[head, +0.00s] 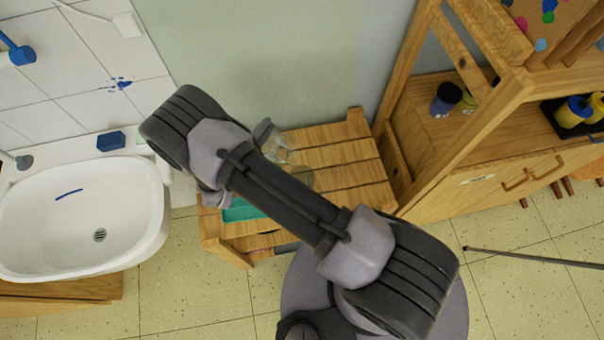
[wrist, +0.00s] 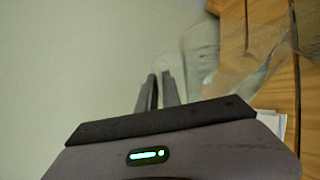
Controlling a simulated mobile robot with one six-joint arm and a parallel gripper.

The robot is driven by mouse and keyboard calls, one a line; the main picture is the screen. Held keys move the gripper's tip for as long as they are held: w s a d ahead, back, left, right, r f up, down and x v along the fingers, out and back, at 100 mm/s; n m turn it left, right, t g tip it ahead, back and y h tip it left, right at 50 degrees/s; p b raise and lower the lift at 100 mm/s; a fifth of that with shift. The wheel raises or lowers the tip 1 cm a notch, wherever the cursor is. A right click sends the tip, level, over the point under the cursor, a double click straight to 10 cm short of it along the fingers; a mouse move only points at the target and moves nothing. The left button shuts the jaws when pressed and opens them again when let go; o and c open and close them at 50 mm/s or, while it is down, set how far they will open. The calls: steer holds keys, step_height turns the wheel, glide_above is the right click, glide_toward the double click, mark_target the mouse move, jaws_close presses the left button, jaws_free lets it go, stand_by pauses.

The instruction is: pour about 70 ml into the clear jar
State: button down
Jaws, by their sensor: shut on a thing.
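My gripper (wrist: 160,78) shows in the wrist view with its two fingers close together. It is shut on a see-through vessel (wrist: 204,48), whose greyish body is just right of the fingertips; the grip point itself is not clear. A clear, rounded shape, likely the clear jar (head: 299,178), shows faintly over the slatted wooden bench, partly behind my arm. Its contents and any liquid level cannot be made out.
The slatted wooden bench (head: 345,160) stands against the wall, with a teal item (head: 243,211) on it. A white sink (head: 85,215) is at left. A wooden shelf unit (head: 480,150) with dark and yellow containers is at right.

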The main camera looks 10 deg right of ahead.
mark_target(272, 132)
steer(key=shift+s+d+m, duration=0.15)
steer(key=shift+s+m, duration=0.15)
steer(key=shift+s+d+r+p, duration=0.2)
steer(key=shift+r+p, duration=0.15)
steer(key=shift+p, duration=0.15)
steer(key=shift+s+d+r+m+t, duration=0.1)
steer(key=shift+s+r+m+t, duration=0.1)
steer(key=shift+m+t, duration=0.15)
stand_by(0.5)
steer(key=shift+s+d+r+m+p, duration=0.35)
steer(key=shift+s+d+m+p, duration=0.1)
steer(key=shift+s+p, duration=0.15)
stand_by(1.2)
steer(key=f+b, duration=0.1)
steer(key=w+a+f+n+b, duration=0.1)
steer(key=w+f+b, duration=0.1)
steer(key=shift+a, duration=0.25)
steer(key=shift+w+a+r+n+g+b, duration=0.15)
steer(key=shift+w+a+n+g, duration=0.05)
steer(key=shift+w+n+g, duration=0.2)
steer(key=shift+w+a+r+n+g+b, duration=0.15)
steer(key=shift+w+a+n+g, duration=0.1)
steer(key=shift+n, duration=0.25)
steer(key=shift+w+a+f+n+b, duration=0.1)
steer(key=shift+w+f+n+b, duration=0.1)
steer(key=shift+f+n+b, duration=0.25)
